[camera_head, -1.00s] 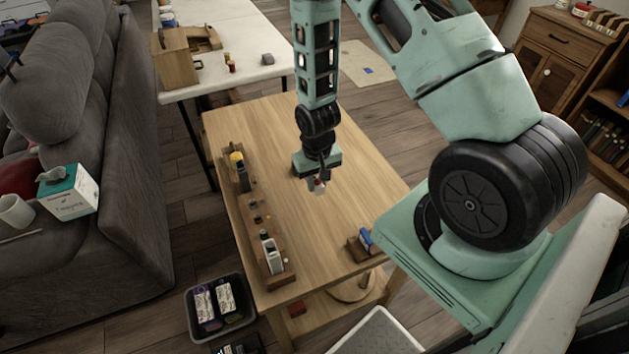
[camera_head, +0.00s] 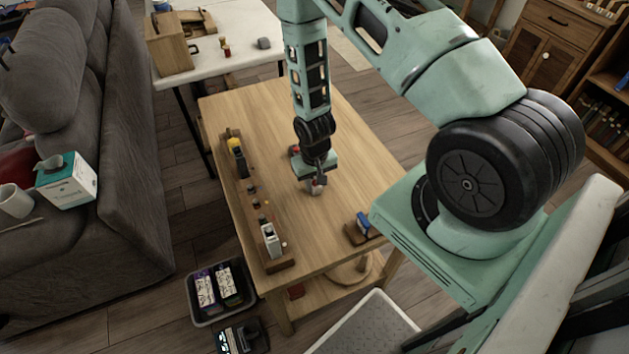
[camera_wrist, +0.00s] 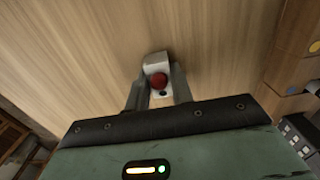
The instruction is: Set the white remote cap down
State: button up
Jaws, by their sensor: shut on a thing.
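My gripper (camera_head: 316,182) is over the middle of the wooden table (camera_head: 262,118), pointing down. In the wrist view my gripper (camera_wrist: 157,90) is shut on a small white block with a red round spot, which I take as the white remote cap (camera_wrist: 156,62). The cap (camera_head: 314,189) shows as a small pale piece under the fingers in the head view. It is at or just above the tabletop; I cannot tell whether it touches. A white remote (camera_head: 271,240) stands in the long wooden rack (camera_head: 282,267) at the table's left side.
A small wooden holder with a blue item (camera_head: 363,221) sits at the near right edge. Bare tabletop surrounds my gripper. A bin (camera_head: 219,290) stands on the floor, and a grey sofa (camera_head: 140,200) is at left.

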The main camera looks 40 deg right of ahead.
aim_at(314, 180)
jog(key=o, duration=0.9)
jog(key=shift+r, duration=0.15)
notch_tip(314, 180, up, 12)
jog(key=b, duration=0.1)
jog(key=a+r+n, duration=0.2)
jog(key=a+r, duration=0.5)
jog(key=a, duration=0.1)
jog(key=s+a+r+n, duration=0.3)
jog(key=s+a+r, duration=0.1)
jog(key=s+r, duration=0.1)
jog(key=s+a+r+n, duration=0.3)
jog(key=s+a+r, duration=0.2)
jog(key=s, duration=0.2)
jog(key=s+a+r+n, duration=0.3)
jog(key=s+a+r, duration=0.2)
jog(key=s, duration=0.1)
jog(key=shift+r+y, duration=0.3)
